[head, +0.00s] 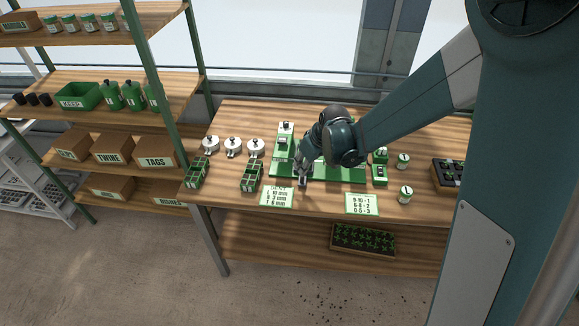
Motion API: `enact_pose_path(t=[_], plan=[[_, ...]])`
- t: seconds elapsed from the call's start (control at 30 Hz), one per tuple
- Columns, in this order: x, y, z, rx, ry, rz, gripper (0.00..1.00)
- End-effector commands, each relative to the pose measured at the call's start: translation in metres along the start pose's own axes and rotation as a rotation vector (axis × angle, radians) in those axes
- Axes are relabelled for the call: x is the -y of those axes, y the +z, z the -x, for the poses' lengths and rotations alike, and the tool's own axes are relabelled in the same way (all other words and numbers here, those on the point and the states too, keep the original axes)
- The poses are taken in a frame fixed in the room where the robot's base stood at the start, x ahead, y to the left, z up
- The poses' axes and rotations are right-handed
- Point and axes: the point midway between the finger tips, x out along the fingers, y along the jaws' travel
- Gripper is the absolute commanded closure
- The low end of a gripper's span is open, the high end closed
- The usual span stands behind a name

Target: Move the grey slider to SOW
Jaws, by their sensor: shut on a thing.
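The green tray seeder (345,174) stands on the wooden bench, with an upright green and white part (285,133) at its left back. My gripper (302,181) points down at the front left of its green base. It is shut on a small grey piece that looks like the grey slider, mostly covered by the fingers. The SOW mark cannot be read at this size. My wrist and forearm hide much of the seeder's middle and back.
White round-lidded pieces (233,146) and green trays (252,176) stand left of the seeder. Cards (277,197) (361,204) lie in front. Small green-labelled jars (405,194) and a dark tray (448,175) are right.

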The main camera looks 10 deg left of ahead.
Motion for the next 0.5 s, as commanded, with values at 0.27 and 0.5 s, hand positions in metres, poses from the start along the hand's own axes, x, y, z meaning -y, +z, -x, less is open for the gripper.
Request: enact_pose_path(t=[0.27,0.5], plan=[[-0.044,0.041,0.015,-0.001,0.002,-0.004,1.0],[-0.068,0.063,0.025,0.001,0.001,-0.002,1.0]])
